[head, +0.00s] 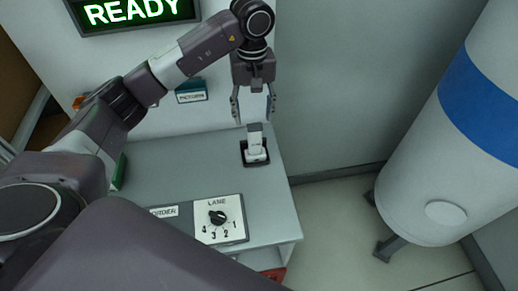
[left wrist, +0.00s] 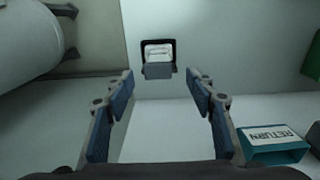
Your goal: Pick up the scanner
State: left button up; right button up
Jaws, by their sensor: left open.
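In the left wrist view the scanner (left wrist: 158,71) shows beyond the open left gripper (left wrist: 162,82), roughly centred between the fingers and seen from above. The scanner does not appear touched by the fingers. My right gripper is not in view.
The counter (head: 180,165) carries a lane dial (head: 217,218) and an order label (head: 164,211) near its front. A READY sign (head: 135,12) hangs on the wall. A teal-framed sign box (head: 191,91) is on the wall left of the gripper. A white tank (head: 440,150) stands right.

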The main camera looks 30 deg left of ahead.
aim_at(254, 126)
pick_arm(q)
notch_tip(254, 126, down, 4)
jog(key=b, duration=0.2)
jog(key=shift+r+b, duration=0.15)
jog(key=shift+b, duration=0.25)
jog(key=shift+w+f+b, duration=0.25)
jog(key=shift+f+b, duration=0.3)
jog(key=shift+f, duration=0.1)
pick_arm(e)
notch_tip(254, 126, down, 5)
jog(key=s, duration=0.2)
pick_arm(q)
jog(key=shift+s+f, duration=0.1)
jog(key=shift+f, duration=0.4)
jog(key=shift+f+p, duration=0.65)
jog(key=shift+f, duration=0.1)
notch_tip(254, 126, down, 4)
jog(key=p, duration=0.2)
jog(key=shift+d+p, duration=0.1)
jog(key=shift+p, duration=0.25)
jog(key=shift+f, duration=0.6)
grip_shut()
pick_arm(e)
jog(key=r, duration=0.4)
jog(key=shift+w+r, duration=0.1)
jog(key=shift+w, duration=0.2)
